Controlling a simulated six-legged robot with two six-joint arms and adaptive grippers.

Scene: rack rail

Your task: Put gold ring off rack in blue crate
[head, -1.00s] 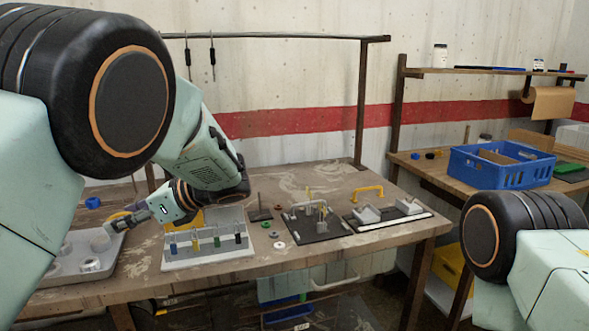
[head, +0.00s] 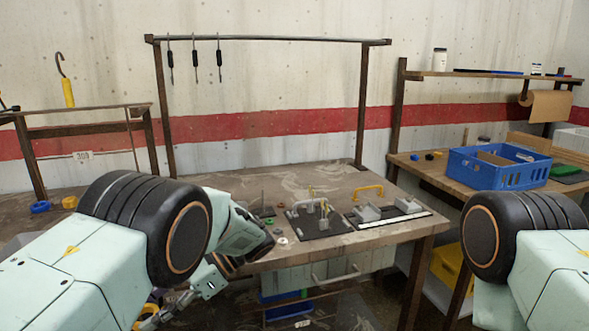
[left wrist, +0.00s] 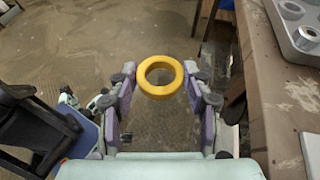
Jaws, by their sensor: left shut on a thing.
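The gold ring (left wrist: 160,77) is held between the two fingers of my left gripper (left wrist: 160,85), clear of the table, with floor visible beyond it. In the head view my left gripper (head: 158,318) is low at the bottom edge, in front of the table, partly cut off. A blue crate (head: 497,178) stands on the right-hand bench. Another blue container (head: 285,312) is low under the table. A blue surface (left wrist: 85,140) also shows at the lower left of the left wrist view; I cannot tell what it is. My right gripper is out of view.
The table edge (left wrist: 252,85) runs close to the right of my left gripper, with a grey tray (left wrist: 290,35) on it. Black fixtures (head: 320,222) and a yellow handle (head: 368,190) sit on the main table. Open floor shows below the gripper.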

